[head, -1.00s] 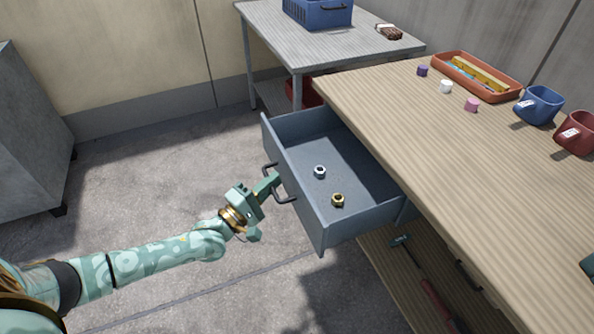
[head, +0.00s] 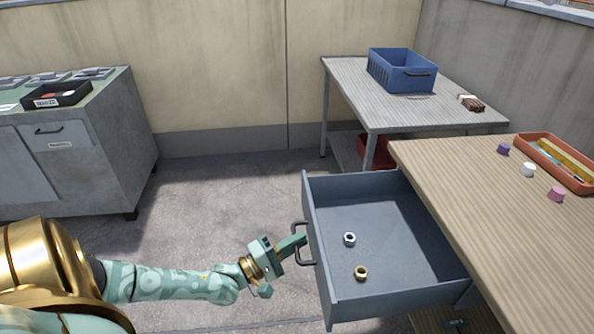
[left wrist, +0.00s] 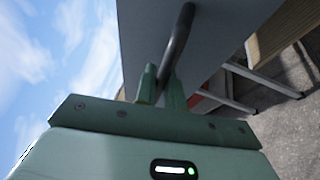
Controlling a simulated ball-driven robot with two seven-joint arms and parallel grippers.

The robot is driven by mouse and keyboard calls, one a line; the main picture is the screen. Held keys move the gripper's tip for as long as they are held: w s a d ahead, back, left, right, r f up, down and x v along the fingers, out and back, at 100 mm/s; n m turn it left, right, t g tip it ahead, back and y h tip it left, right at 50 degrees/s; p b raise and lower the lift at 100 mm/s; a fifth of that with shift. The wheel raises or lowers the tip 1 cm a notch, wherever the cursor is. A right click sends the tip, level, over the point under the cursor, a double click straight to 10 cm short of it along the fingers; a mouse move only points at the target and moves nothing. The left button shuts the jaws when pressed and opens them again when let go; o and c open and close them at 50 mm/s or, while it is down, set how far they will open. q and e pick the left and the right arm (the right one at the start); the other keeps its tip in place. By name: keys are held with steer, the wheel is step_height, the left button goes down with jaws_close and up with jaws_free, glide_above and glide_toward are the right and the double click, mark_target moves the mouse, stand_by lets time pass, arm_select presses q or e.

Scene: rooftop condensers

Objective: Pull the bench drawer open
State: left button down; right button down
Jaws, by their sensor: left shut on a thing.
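The grey bench drawer (head: 390,232) stands pulled well out from the wooden-topped bench (head: 510,225) in the head view. My left gripper (head: 298,240) is shut on the dark drawer handle (head: 303,256) on the drawer's front. In the left wrist view the two green fingers (left wrist: 161,88) are on either side of the dark handle bar (left wrist: 178,38), against the grey drawer front (left wrist: 140,25). My right gripper is not in view.
A grey table (head: 430,108) with a blue basket (head: 401,70) stands behind. A grey cabinet (head: 100,140) with a black tray (head: 57,95) is at the left. An orange tray (head: 560,160) and small caps sit on the bench. Concrete floor (head: 220,190) is open between.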

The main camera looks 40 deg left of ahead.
arm_select(q)
steer(key=c, duration=1.5)
jaws_free()
steer(key=shift+f, duration=0.15)
steer(key=shift+c, duration=0.2)
steer(key=shift+o, duration=0.2)
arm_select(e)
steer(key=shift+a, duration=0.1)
